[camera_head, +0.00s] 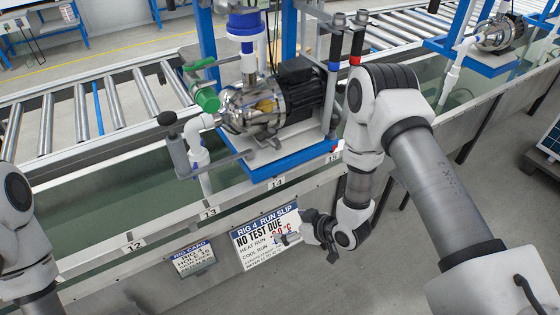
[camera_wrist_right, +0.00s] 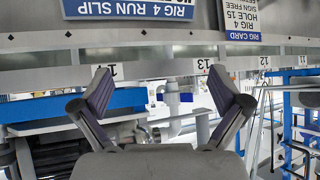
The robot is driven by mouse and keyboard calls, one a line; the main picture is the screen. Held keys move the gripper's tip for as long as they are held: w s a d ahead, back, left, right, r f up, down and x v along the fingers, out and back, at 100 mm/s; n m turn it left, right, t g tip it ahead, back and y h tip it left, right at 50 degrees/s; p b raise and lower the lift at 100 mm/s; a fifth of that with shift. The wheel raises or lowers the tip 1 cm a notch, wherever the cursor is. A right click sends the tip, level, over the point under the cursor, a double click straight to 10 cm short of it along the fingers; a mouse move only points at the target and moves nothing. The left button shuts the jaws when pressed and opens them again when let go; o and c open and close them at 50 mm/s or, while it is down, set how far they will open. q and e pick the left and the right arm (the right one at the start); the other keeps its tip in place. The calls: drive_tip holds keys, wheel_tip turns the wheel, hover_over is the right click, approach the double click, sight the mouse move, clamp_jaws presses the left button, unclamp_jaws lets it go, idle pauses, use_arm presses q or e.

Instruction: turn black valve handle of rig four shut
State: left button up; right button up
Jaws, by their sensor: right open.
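Rig four's pump (camera_head: 270,103) is a shiny metal body with a black motor on a blue base plate. A black knob (camera_head: 167,118) sits at the left of its white pipe (camera_head: 199,140), above a grey cylinder; I cannot tell for sure that it is the valve handle. A green handle (camera_head: 203,64) is above it. My right gripper (camera_head: 288,238) is low in front of the run slip, apart from the pump and knob. Its fingers are spread and empty in the right wrist view (camera_wrist_right: 160,78). Only part of my left arm shows; its gripper is out of view.
The run slip (camera_head: 266,236) and rig card (camera_head: 194,258) hang on the trough's front wall. The numbered rail (camera_head: 235,200) runs above them. Upright black-and-blue and black-and-red tubes stand right of the motor. A roller conveyor (camera_head: 90,110) lies behind.

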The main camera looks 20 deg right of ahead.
drive_tip(key=w+d+r+t+y+b, duration=0.2)
drive_tip(key=w+r+t+b, duration=0.4)
drive_tip(key=w, duration=0.3)
drive_tip(key=t+b, duration=0.2)
drive_tip(key=b, duration=0.3)
approach(270, 137)
drive_tip(key=w, duration=0.1)
drive_tip(key=x, duration=0.7)
drive_tip(key=shift+a+r+p, duration=0.1)
drive_tip(key=shift+a+p, duration=0.1)
drive_tip(key=shift+p, duration=0.1)
drive_tip(key=shift+w+a, duration=0.2)
drive_tip(key=shift+w, duration=0.4)
drive_tip(key=c, duration=1.2)
use_arm(q)
wheel_tip(270, 137, down, 13)
drive_tip(key=shift+r, duration=0.2)
use_arm(e)
drive_tip(key=shift+o, duration=0.2)
drive_tip(key=shift+a, duration=0.1)
